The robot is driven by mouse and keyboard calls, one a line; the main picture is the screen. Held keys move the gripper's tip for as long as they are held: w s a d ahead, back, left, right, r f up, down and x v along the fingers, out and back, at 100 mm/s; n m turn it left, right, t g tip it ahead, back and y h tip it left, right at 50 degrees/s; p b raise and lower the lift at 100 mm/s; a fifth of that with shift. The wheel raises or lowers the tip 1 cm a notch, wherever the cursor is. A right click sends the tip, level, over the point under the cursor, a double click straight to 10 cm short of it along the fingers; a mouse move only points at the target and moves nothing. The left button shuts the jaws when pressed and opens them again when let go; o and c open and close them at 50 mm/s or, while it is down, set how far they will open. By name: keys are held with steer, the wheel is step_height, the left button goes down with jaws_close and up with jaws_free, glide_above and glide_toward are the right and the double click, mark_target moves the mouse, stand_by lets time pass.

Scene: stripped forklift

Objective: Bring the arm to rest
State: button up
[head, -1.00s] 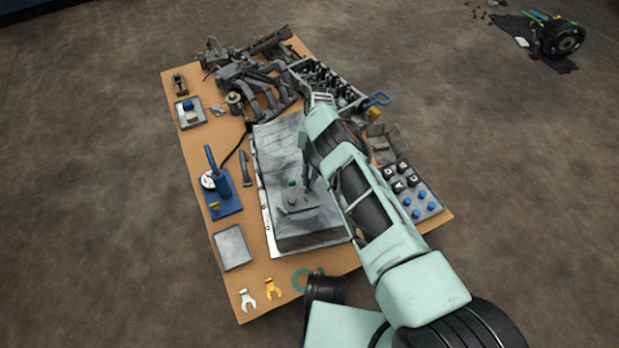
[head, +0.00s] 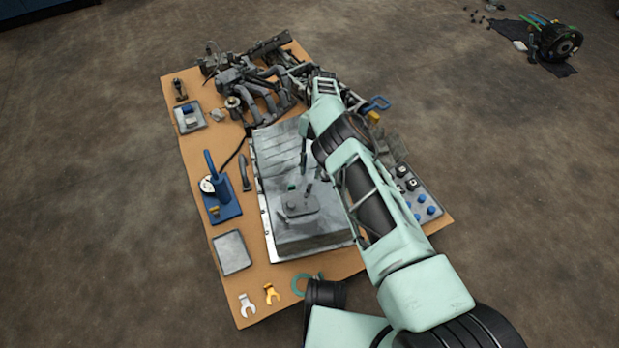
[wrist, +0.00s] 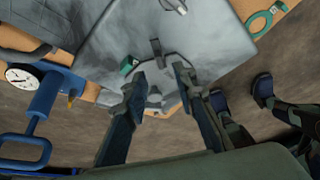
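My arm, pale green and black, reaches from the bottom right over the table in the head view. My gripper (wrist: 158,76) shows in the wrist view with its two dark fingers apart and a gap between them. I see nothing held between the fingers. It points down over the big grey metal housing (head: 285,155), which also shows in the wrist view (wrist: 95,40). A small green piece (wrist: 129,65) lies on the housing near the left fingertip. I cannot tell how high the fingers are above it.
My arm partly covers a tray of blue caps (head: 430,200).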

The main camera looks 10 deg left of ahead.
steer(key=shift+v, duration=0.85)
